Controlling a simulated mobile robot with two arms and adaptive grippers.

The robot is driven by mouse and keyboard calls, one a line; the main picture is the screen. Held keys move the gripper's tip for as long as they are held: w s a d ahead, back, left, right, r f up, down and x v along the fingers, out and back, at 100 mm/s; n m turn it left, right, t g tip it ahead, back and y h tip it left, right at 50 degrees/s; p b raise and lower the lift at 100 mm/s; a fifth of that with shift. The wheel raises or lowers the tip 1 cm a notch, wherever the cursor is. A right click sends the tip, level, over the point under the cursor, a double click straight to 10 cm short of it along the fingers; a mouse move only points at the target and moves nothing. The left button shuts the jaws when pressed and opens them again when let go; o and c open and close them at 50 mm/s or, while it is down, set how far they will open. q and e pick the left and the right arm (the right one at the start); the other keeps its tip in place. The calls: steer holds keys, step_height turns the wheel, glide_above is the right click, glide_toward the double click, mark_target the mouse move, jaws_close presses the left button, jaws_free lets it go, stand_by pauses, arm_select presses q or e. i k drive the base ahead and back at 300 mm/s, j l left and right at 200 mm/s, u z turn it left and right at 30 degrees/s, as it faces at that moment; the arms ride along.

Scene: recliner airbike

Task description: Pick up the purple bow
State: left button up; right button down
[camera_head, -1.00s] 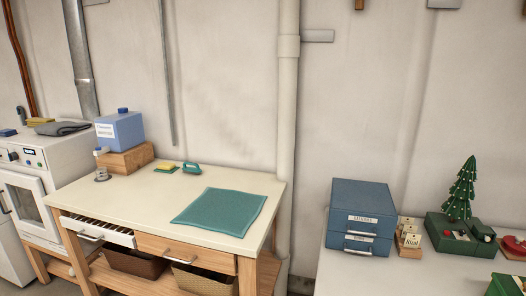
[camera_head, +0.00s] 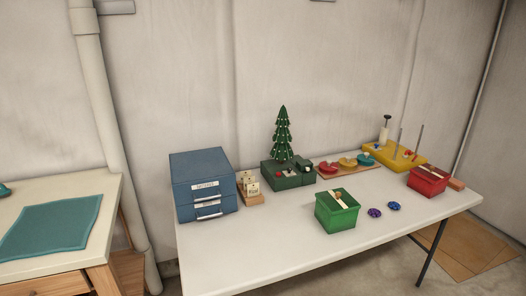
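A small purple bow (camera_head: 375,212) lies on the white table (camera_head: 270,252), just right of the green gift box (camera_head: 337,209). A blue bow (camera_head: 394,206) lies close beside it on the right. Neither of my grippers shows in the head view, so I cannot see their state.
A blue drawer box (camera_head: 203,184) stands at the table's left end. A small tree on a green base (camera_head: 285,172), a yellow base with posts (camera_head: 394,155) and a red gift box (camera_head: 428,180) stand along the back and right. The table's front left is clear.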

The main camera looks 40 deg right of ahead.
mark_target(374, 212)
steer(key=z, duration=2.05)
